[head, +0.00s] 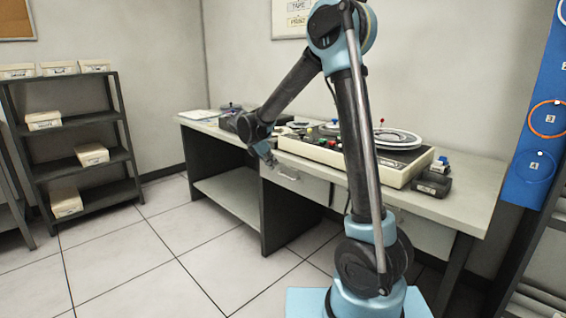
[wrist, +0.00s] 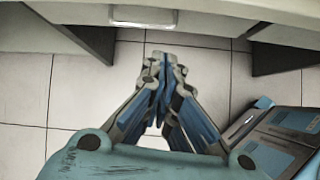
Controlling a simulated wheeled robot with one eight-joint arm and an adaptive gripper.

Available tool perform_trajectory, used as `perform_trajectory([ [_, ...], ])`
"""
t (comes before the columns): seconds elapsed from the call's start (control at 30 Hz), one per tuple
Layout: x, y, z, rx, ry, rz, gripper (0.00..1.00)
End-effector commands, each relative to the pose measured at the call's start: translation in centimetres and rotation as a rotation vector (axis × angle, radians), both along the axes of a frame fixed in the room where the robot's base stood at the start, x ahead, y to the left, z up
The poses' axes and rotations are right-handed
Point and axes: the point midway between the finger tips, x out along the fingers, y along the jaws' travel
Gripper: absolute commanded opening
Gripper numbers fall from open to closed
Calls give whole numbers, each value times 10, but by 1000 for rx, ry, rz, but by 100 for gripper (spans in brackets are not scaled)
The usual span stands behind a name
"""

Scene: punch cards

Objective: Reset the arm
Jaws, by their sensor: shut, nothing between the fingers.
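My gripper (wrist: 158,60) is in the wrist view with its fingertips together and nothing between them. It points down over the tiled floor, close to the front edge of the desk. In the head view my gripper (head: 268,157) is small, at the end of my arm, in front of the desk's drawer side. My arm is raised at the shoulder and bent, with the forearm reaching down and to the left. Part of the desk is hidden behind my arm.
The desk (head: 462,208) carries a cream machine (head: 345,153) with coloured knobs and a reel (head: 398,138). A small dark box (head: 431,185) sits at its right. A shelf rack (head: 75,129) with cream boxes stands left. Tiled floor (head: 150,250) is clear between them.

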Motion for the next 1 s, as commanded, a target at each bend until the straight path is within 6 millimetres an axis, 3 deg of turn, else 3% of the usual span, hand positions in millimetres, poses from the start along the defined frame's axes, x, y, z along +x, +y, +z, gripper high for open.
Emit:
perform_trajectory([
  [0.1, -18, -39, 15, 73, -20, -119, 0],
  [0.5, -93, -141, 42, 311, -94, -531, 0],
  [1.0, -210, -229, 37, 578, -189, -1074, 0],
])
